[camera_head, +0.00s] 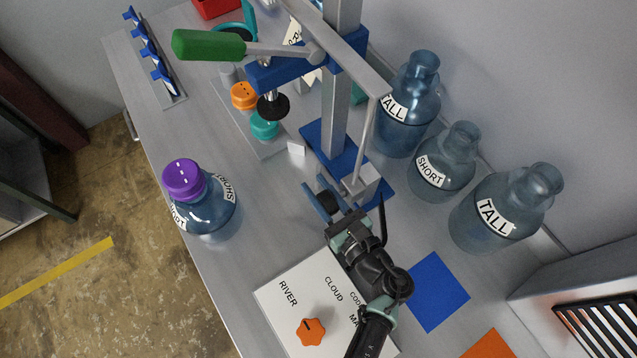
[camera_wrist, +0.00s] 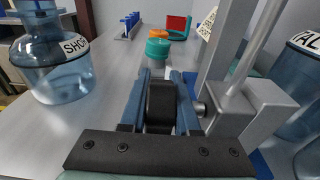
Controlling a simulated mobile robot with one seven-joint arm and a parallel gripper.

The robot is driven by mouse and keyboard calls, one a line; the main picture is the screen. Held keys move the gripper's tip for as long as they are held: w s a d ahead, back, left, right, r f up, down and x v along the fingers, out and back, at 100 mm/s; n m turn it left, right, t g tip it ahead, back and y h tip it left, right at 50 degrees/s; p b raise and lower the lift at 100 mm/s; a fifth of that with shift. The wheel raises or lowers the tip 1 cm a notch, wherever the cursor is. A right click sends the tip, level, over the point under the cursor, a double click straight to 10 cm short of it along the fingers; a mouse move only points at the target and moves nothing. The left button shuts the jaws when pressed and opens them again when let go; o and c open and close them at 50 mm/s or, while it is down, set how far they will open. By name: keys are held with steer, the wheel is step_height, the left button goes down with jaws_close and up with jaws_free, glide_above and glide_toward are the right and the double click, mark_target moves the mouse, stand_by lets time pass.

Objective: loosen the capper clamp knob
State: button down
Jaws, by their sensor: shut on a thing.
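The capper (camera_head: 340,110) stands on the bench with a blue base, a grey post and a lever with a green handle (camera_head: 208,45). A grey clamp block (camera_head: 363,186) sits low beside the post; it also shows at the right of the wrist view (camera_wrist: 265,110). The black clamp knob (camera_wrist: 160,106) is on a short metal shaft at the block's left side. My gripper (camera_head: 322,195) is at the knob, with one blue finger on each side of it. In the wrist view my gripper (camera_wrist: 160,90) is shut on the knob. The knob's far side is hidden.
A SHORT jug (camera_head: 208,218) with a purple cap stands left. TALL and SHORT jugs (camera_head: 443,165) stand along the wall. Orange and teal caps (camera_head: 264,126) lie beyond the knob. A white panel (camera_head: 285,310) with an orange dial (camera_head: 311,332) lies near my arm.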

steer(key=shift+f+g+h+p, duration=0.25)
steer(key=shift+g+h+p, duration=0.35)
steer(key=shift+g+p, duration=0.3)
steer(key=c, duration=0.6)
jaws_free()
steer(key=shift+c, duration=0.2)
steer(key=b+v, duration=0.3)
steer(key=v, duration=1)
steer(key=shift+s+f, duration=0.1)
